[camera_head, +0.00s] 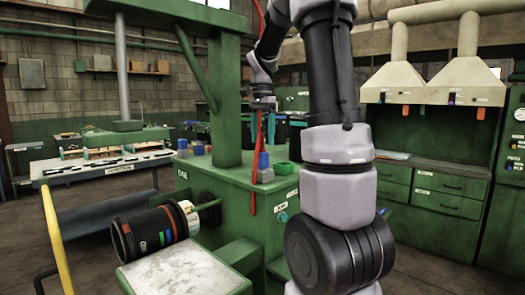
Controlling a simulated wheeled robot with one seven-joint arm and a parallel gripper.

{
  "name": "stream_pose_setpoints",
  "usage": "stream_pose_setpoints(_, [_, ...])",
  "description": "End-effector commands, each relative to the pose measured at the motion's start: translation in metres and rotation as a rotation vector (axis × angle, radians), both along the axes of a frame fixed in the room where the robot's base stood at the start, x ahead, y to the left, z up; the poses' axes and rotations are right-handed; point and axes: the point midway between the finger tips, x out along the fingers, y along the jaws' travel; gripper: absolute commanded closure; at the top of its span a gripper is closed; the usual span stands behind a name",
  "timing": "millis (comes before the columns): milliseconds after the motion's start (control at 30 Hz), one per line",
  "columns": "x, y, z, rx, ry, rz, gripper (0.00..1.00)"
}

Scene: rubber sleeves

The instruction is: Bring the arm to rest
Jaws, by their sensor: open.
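My arm (338,145) rises from the bottom right through the middle of the picture and leaves it at the top. Its far end comes back down left of the upright part. My gripper (262,104) is small here, pointing down in front of the green machine, above the machine's top. It is open, and I see nothing held in it. A red hose or cable (253,165) runs down just below it; whether the two touch I cannot tell.
The green machine (230,190) holds small blue and red blocks (263,165) and a green tray (285,168). A black cylinder with coloured bands (155,232) lies by a pale plate (185,275). A long table (105,170) stands left, green cabinets (440,195) right. A yellow rail (56,240) is near left.

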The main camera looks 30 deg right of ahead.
Motion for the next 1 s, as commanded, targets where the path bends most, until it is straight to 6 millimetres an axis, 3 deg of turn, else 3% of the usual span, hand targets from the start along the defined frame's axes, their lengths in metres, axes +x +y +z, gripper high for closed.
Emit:
stream_pose_setpoints(200, [0.001,0.000,0.036,-0.001,-0.003,0.000,0.23])
stream_pose_setpoints(567, [-0.006,0.004,0.048,0.005,-0.015,0.022,0.23])
stream_pose_setpoints(767, [-0.049,0.037,0.060,0.032,-0.153,0.217,0.23])
stream_pose_setpoints(1000, [-0.126,0.093,0.057,0.014,-0.405,0.546,0.23])
